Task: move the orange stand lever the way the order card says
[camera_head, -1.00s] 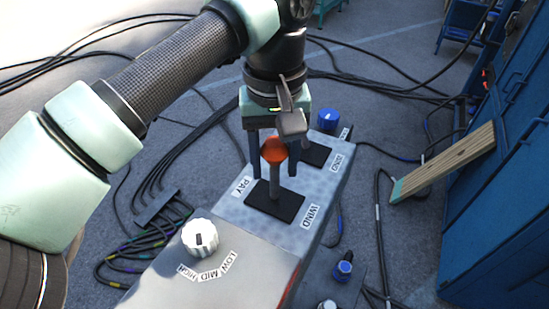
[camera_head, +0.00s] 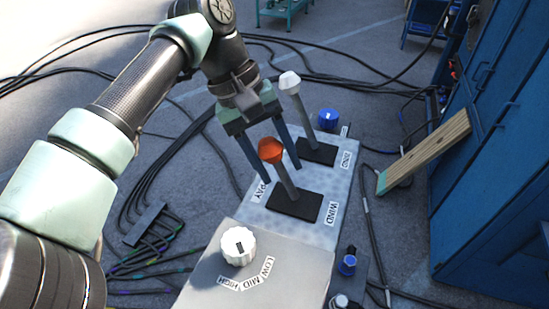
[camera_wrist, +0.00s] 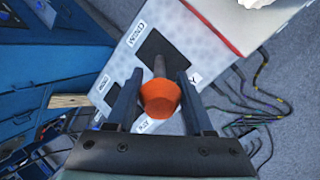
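The orange-knobbed lever (camera_head: 271,151) rises from a dark slot plate on the grey control stand (camera_head: 341,181). Labels PAY (camera_head: 262,191) and WIND (camera_head: 331,213) flank its slot. The lever leans left, to the PAY side, in the head view. My gripper (camera_head: 282,181) is over it with its two fingers apart, one on each side of the lever. In the wrist view the orange knob (camera_wrist: 160,98) sits between the fingers, with a gap visible on both sides. I cannot make out an order card in these views.
A second lever with a white knob (camera_head: 289,82) stands close behind my gripper. A white dial (camera_head: 238,246) marked LOW, MID, HIGH is on the near box. A blue knob (camera_head: 328,119) is at the far end. Cables cover the floor; a blue cabinet (camera_head: 495,150) stands right.

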